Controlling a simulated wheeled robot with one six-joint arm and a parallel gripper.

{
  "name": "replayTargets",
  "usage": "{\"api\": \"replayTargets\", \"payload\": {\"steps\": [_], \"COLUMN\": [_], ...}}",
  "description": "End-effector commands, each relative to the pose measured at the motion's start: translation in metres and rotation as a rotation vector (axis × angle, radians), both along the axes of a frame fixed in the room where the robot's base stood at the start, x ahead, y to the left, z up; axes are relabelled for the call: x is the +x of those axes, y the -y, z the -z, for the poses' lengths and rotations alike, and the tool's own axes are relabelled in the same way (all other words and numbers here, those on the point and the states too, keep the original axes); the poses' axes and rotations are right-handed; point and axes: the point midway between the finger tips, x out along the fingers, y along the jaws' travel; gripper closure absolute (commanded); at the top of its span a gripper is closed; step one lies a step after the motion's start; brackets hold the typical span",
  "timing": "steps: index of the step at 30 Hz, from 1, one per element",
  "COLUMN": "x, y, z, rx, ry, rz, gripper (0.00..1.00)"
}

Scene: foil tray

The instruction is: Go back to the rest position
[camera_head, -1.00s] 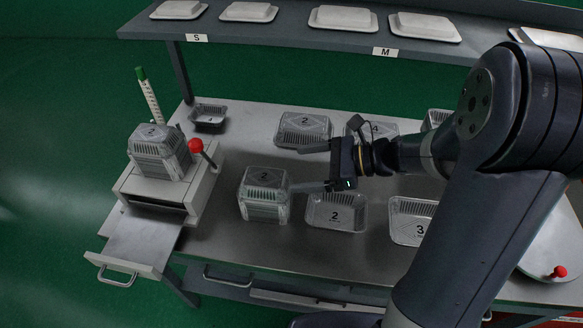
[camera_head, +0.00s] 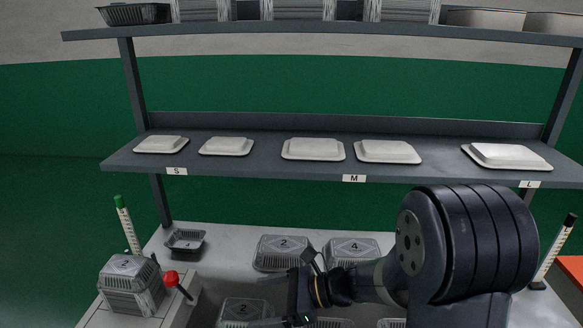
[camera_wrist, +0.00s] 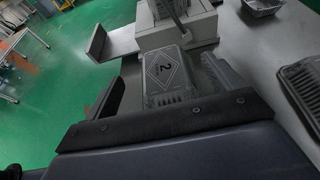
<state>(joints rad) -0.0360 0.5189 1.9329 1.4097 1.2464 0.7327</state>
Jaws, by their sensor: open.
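My gripper (camera_head: 262,301) is open, low over the worktable, its fingers pointing left. A stack of lidded foil trays marked 2 (camera_head: 243,309) is just left of it, cut off by the bottom edge in the head view. In the wrist view the lid marked 2 (camera_wrist: 168,72) shows between the two dark fingers, with nothing clamped. Whether the fingers touch the stack I cannot tell. My arm covers the right part of the table.
Lidded trays marked 2 (camera_head: 284,252) and 4 (camera_head: 352,251) stand behind my gripper. A stack (camera_head: 130,285) sits on the left machine, beside a red-knobbed lever (camera_head: 171,279). A shelf (camera_head: 270,176) with white lids spans above. A small tray (camera_head: 186,241) stands back left.

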Motion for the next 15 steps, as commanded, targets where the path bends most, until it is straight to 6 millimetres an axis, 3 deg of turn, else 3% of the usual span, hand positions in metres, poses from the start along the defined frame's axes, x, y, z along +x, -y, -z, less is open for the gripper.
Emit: {"api": "replayTargets", "payload": {"steps": [9,15], "x": [0.001,0.003], "y": [-0.055,-0.052], "z": [0.020,-0.006], "rx": [-0.002,-0.001], "ry": [-0.002,0.001], "rz": [-0.006,0.001], "gripper": [0.13,0.13]}}
